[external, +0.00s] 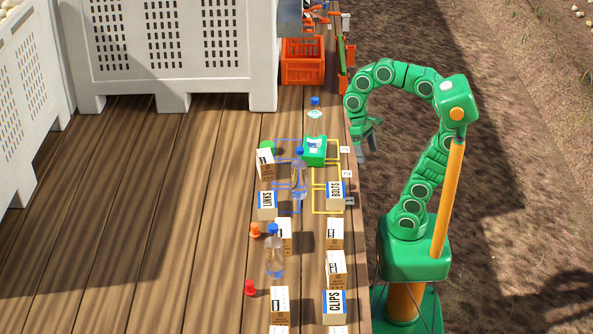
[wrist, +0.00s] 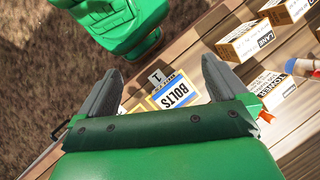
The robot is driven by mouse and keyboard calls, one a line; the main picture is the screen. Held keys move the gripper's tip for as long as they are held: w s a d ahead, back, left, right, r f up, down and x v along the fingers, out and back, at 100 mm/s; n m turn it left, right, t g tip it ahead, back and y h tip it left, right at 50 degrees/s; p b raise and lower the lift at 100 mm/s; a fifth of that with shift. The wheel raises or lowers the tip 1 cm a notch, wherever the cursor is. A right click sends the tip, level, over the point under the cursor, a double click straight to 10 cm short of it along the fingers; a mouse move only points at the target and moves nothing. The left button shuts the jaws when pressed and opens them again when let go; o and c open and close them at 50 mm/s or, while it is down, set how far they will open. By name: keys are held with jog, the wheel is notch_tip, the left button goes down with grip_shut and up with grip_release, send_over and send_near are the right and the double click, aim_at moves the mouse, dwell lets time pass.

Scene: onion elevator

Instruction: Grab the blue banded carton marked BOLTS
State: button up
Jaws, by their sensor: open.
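The carton marked BOLTS (external: 335,194), with blue bands and a white label, stands on the wooden deck near its right edge, inside yellow line markings. In the wrist view the BOLTS carton (wrist: 177,97) shows between and beyond my fingers, partly hidden by the gripper's body. My gripper (external: 366,140) is open and empty. It hangs by the deck's edge, above and to the right of the carton in the external view, apart from it. In the wrist view both grey fingers of the gripper (wrist: 162,85) are spread.
A LINKS carton (external: 267,205) and a CLIPS carton (external: 334,306) stand nearby, with several other cartons. An orange crate (external: 302,62) is farther back. The deck's left is open.

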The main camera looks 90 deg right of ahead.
jog(key=w+d+r+m+t+y, duration=0.2)
jog(key=w+d+m+t+y, duration=0.3)
jog(key=w+d+m+y, duration=0.75)
jog(key=m+h, duration=0.2)
jog(key=h, duration=0.2)
send_near(335, 188)
jog(key=shift+x, duration=4.3)
jog(key=shift+s+r, duration=0.1)
jog(key=c, duration=1.1)
